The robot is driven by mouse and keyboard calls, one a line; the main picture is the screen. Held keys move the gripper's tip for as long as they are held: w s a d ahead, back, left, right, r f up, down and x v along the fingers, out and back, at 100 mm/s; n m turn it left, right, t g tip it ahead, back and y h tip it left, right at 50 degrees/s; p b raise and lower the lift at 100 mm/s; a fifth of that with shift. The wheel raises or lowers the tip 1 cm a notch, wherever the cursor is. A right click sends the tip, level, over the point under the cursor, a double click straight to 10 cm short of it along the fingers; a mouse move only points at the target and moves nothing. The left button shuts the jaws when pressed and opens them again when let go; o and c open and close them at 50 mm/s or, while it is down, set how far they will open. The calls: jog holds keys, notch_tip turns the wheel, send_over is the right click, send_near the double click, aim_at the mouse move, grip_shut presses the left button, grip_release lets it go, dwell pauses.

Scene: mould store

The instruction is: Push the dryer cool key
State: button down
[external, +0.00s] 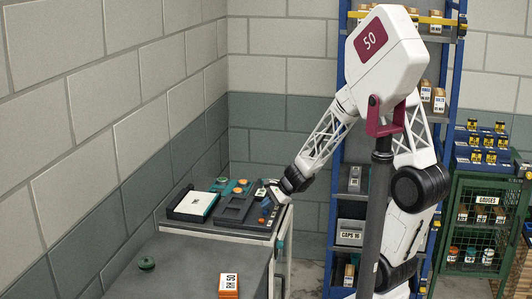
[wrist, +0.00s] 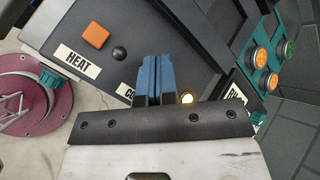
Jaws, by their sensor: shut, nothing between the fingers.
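The dryer's dark control panel (external: 235,208) sits on the bench top. In the wrist view its face (wrist: 115,25) carries an orange square key (wrist: 95,36) with a HEAT label (wrist: 77,60) and a black round knob (wrist: 120,53). A second label (wrist: 124,92), starting "CO", is partly covered by my gripper. The cool key is not clearly seen; my fingers may hide it. My gripper (wrist: 154,72) has its blue fingers shut together, over the panel just right of the knob. Whether they touch the panel cannot be told.
A teal box (wrist: 265,60) with orange and green round buttons lies to the right in the wrist view. A white-topped tray (external: 192,205) stands left of the panel.

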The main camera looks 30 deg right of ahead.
aim_at(267, 212)
jog(key=shift+f, duration=0.45)
dwell(0.6)
jog(key=shift+r, duration=0.9)
jog(key=shift+r, duration=0.15)
jog(key=shift+r, duration=2.9)
jog(key=s+d+r+n+h, duration=0.2)
jog(key=s+d+r+n, duration=0.2)
jog(key=s, duration=0.4)
jog(key=s+d+r+n+g+h, duration=0.1)
jog(key=s+d+r+n+h, duration=0.2)
jog(key=s, duration=0.6)
jog(key=s+d+r+n+g+h, duration=0.1)
jog(key=s+d+r+n+h, duration=0.2)
jog(key=s+d+n, duration=0.3)
jog(key=shift+s+d+r+n, duration=0.2)
jog(key=shift+s+r+n, duration=0.65)
jog(key=shift+s+n, duration=0.35)
